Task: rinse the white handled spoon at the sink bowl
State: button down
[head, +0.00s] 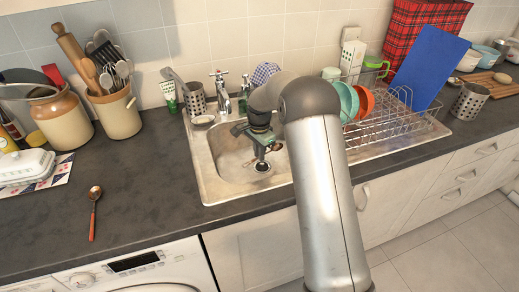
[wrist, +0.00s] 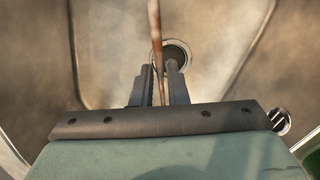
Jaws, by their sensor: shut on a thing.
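My gripper (head: 262,160) is down inside the sink bowl (head: 212,172), above the drain. In the wrist view, my gripper (wrist: 159,72) is shut on a thin, long utensil (wrist: 155,28), seen nearly edge-on. It looks pale and brownish, and is likely the white handled spoon; its ends and true colour cannot be made out. It passes between the fingers in front of the drain (wrist: 178,50). In the head view the held utensil cannot be made out. No running water is visible.
A spoon with a reddish-brown handle (head: 94,212) lies on the counter (head: 140,192). Utensil crocks (head: 118,112) stand at the back left. A dish rack (head: 400,125) with bowls and a blue board (head: 430,65) stands right of the bowl. The counter left of the sink is largely clear.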

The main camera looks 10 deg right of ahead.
jog(key=shift+f+b, duration=1.45)
jog(key=shift+f, duration=1.7)
notch_tip(320, 180, up, 18)
jog(key=p, duration=1)
jog(key=shift+r, duration=0.15)
dwell(2.0)
jog(key=shift+r+p, duration=1.2)
jog(key=shift+r, duration=0.65)
